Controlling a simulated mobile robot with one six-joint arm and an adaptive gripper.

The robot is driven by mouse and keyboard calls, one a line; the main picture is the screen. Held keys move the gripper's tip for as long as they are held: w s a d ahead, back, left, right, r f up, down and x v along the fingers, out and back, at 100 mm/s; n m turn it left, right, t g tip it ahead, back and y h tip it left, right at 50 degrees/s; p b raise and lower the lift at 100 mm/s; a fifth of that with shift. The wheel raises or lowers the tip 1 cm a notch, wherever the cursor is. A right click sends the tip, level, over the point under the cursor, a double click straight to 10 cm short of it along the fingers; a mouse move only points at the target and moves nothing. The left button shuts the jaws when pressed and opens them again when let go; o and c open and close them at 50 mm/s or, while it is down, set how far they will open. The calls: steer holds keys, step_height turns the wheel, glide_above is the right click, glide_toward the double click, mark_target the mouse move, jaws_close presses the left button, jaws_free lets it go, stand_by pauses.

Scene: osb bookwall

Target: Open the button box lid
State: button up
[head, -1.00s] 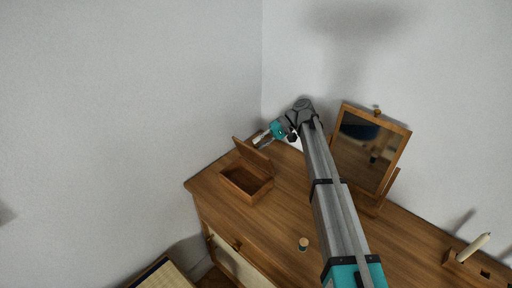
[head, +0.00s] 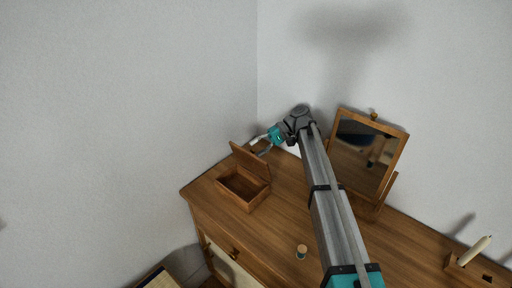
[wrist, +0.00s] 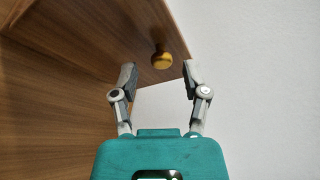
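The button box (head: 236,201) is a small brown wooden box on the left end of the dresser top. Its lid (head: 250,161) stands raised at the back, and the inside shows, dark and apparently empty. My gripper (head: 259,144) is behind the lid's upper edge. In the wrist view, my gripper (wrist: 160,73) has its two fingers well apart. A round brass-coloured knob (wrist: 161,59) on a wooden panel (wrist: 110,28), apparently the lid, shows just beyond the gap between the fingertips. I cannot tell whether a finger touches the panel.
The wooden dresser top (head: 290,205) is mostly clear around the box. A small round-topped object (head: 301,251) stands near its front edge. A tilting mirror (head: 365,155) stands to the right, close to my arm. A candle in a holder (head: 474,250) is farther right. Walls close in behind.

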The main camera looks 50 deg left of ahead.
steer(key=shift+r, duration=0.15)
steer(key=shift+r+p, duration=0.75)
steer(key=shift+p, duration=0.15)
steer(key=shift+r, duration=0.1)
steer(key=shift+r+p, duration=0.35)
steer(key=shift+p, duration=0.05)
